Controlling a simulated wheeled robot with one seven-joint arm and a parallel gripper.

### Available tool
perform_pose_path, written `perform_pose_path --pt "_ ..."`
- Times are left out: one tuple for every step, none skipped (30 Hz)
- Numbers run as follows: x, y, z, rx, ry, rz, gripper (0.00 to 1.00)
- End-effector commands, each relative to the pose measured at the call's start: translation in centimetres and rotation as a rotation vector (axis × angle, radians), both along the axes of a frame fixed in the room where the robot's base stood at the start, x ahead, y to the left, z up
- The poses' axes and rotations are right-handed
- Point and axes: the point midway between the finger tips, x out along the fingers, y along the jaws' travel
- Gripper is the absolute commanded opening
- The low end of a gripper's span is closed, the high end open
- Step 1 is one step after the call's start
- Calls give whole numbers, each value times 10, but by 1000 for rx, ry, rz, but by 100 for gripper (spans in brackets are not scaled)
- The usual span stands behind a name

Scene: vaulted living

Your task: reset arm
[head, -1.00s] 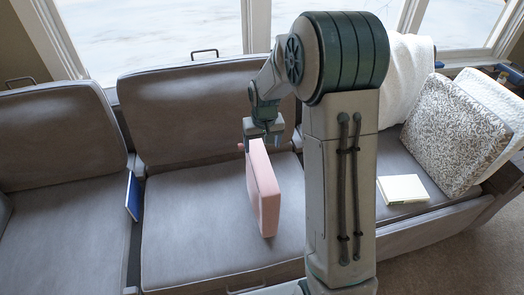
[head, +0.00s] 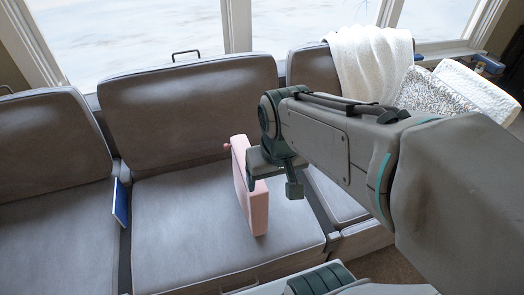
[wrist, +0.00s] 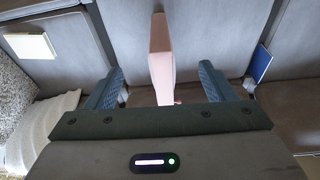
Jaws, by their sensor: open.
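My gripper (head: 273,183) hangs over the middle couch seat in the head view, just right of a pink box-shaped object (head: 258,212). In that view it covers part of the pink object's upper right side. In the wrist view, the two fingers of my gripper (wrist: 160,84) are spread wide with nothing held. The pink object (wrist: 161,50) shows between and beyond them, standing upright on the seat. A small pink knob shows at its far end.
The grey couch (head: 180,230) fills the left and middle. A blue book (head: 121,202) leans at the gap between seats. A white blanket (head: 368,65) and a patterned cushion (head: 435,92) lie at right. A pale book (wrist: 30,46) lies on another seat.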

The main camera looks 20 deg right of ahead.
Motion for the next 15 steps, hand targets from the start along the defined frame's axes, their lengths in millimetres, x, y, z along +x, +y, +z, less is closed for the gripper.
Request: perform_pose_path --pt "-7 0 0 3 -3 1 77" --pt "-10 0 0 4 -4 1 77" --pt "-12 1 0 5 -5 1 77" --pt "-14 1 0 5 -4 0 77" --pt "-15 1 -1 6 -4 0 77" --pt "-15 1 -1 6 -4 0 77" --pt "-15 1 -1 6 -4 0 77" --pt "-15 1 -1 6 -4 0 77" --pt "-15 1 -1 6 -3 0 77" --pt "-15 1 -1 6 -3 0 77" --pt "-15 1 -1 6 -3 0 77" --pt "-15 1 -1 6 -3 0 77" --pt "-15 1 0 6 -4 0 77" --pt "-15 1 1 6 -4 0 77" --pt "-15 0 3 5 -5 -1 77"
